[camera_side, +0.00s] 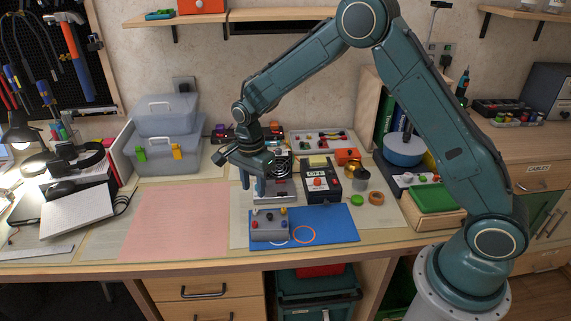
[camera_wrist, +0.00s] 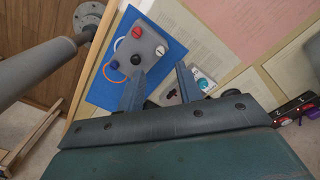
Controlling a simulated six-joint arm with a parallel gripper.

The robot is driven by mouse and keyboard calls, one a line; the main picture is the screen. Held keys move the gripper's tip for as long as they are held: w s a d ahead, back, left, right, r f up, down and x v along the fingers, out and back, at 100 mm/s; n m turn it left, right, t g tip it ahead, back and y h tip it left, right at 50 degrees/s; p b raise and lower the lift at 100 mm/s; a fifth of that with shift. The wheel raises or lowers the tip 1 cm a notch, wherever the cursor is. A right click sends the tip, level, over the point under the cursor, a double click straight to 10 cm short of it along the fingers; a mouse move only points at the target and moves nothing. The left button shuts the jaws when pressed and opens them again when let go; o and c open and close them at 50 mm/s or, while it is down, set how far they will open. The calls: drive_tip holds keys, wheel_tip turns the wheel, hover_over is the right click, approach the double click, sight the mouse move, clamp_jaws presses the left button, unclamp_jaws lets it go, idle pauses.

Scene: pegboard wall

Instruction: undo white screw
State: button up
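A small grey box (camera_side: 270,231) sits on the blue mat (camera_side: 335,222) and carries several coloured knobs on top. The white screw (camera_side: 255,211) appears small at the box's back left corner; in the wrist view a white knob (camera_wrist: 160,50) shows at the box edge. Red (camera_wrist: 137,32), black (camera_wrist: 135,60) and blue (camera_wrist: 115,64) knobs sit on the same box. My gripper (camera_side: 253,191) points down just above the box's left end, its fingers spread. In the wrist view the fingers (camera_wrist: 160,72) are apart with nothing between them.
A dark box with a red button (camera_side: 320,183) stands behind the mat. An orange ring (camera_side: 305,234) lies right of the grey box. A pink sheet (camera_side: 178,220) lies to the left, flat and clear. Grey storage bins (camera_side: 165,152) stand at the back left.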

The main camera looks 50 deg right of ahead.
sight(255, 210)
drive_tip(key=shift+f, duration=3.6)
clamp_jaws()
